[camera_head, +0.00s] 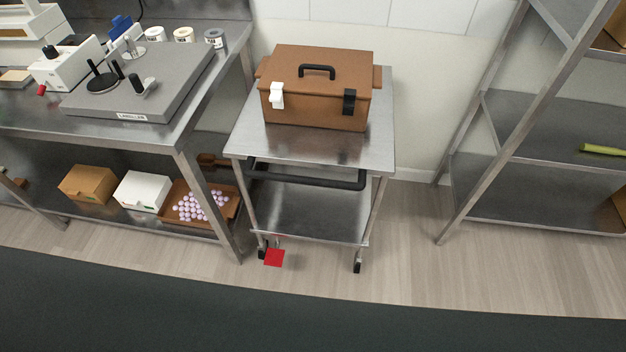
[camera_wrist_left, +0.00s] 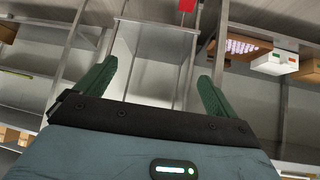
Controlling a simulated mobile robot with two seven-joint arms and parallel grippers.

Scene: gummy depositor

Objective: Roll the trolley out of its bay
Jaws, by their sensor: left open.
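The steel trolley (camera_head: 310,145) stands against the back wall between a bench and a shelving rack. Its black push handle (camera_head: 305,179) runs across the front below the top shelf. A lower shelf (camera_head: 310,215) is bare. A red plate (camera_head: 275,257) sits low at its front left caster, and a red patch also shows in the left wrist view (camera_wrist_left: 187,5). A brown case (camera_head: 317,90) rests on the trolley top. My left gripper (camera_wrist_left: 155,82) is open and empty; the trolley's lower part (camera_wrist_left: 150,60) appears beyond its fingers. Neither gripper shows in the head view.
The bench (camera_head: 190,125) at left stands close beside the trolley, with boxes and a tray of pale sweets (camera_head: 200,205) on its lower shelf. The rack (camera_head: 470,190) at right leaves a gap. The floor (camera_head: 400,260) in front of the trolley looks clear.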

